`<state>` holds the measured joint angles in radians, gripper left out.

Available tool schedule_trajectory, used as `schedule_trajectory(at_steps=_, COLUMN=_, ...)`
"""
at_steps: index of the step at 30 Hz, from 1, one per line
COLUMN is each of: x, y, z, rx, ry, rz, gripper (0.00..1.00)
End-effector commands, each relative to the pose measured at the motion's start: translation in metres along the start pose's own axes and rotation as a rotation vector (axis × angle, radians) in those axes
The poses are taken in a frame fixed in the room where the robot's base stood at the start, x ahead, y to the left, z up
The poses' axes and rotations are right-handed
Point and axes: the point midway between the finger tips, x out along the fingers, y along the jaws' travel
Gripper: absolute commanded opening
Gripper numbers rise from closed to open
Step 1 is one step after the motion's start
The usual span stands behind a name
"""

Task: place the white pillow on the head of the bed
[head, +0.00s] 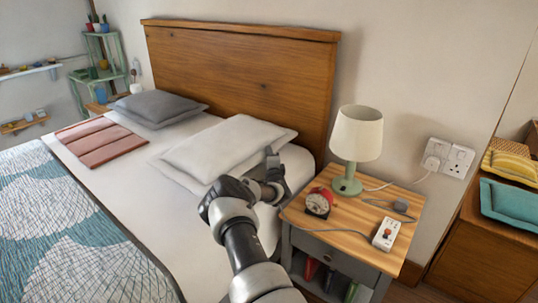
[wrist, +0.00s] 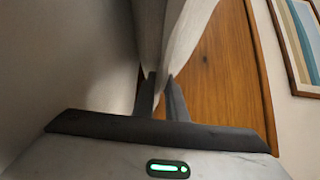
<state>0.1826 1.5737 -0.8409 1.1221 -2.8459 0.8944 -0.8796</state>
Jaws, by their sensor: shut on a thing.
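The white pillow (head: 228,143) lies on the right side of the bed (head: 130,205) near the wooden headboard (head: 240,75), slightly slanted. My gripper (head: 271,172) is at its right edge, above the bedside. In the wrist view my gripper (wrist: 161,92) has its two fingers closed on a fold of the white pillow (wrist: 185,30), which rises from between them. The fingertips are partly hidden in the head view. Whether the pillow's underside rests fully on the mattress I cannot tell.
A grey pillow (head: 158,106) and a folded reddish blanket (head: 100,142) lie to the left. The nightstand (head: 360,235) on the right holds a lamp (head: 355,140), a red alarm clock (head: 319,202) and a power strip (head: 387,233), close to my arm.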

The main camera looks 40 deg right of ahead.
Motion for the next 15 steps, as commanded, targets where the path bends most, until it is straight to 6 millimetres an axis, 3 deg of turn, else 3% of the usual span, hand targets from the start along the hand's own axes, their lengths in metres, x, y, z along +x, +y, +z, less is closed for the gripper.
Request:
schedule_trajectory(at_steps=5, x=0.0, y=0.0035, z=0.001, rx=0.003, ry=-0.001, rz=0.001, gripper=0.0)
schedule_trajectory(at_steps=6, x=-0.0008, y=0.0066, z=0.0005, rx=-0.001, ry=0.0, rz=0.007, gripper=0.18)
schedule_trajectory(at_steps=8, x=-0.001, y=0.0073, z=0.0006, rx=-0.001, ry=0.0, rz=0.008, gripper=0.28)
schedule_trajectory(at_steps=15, x=-0.0016, y=0.0095, z=0.0006, rx=-0.002, ry=0.0, rz=0.011, gripper=0.3)
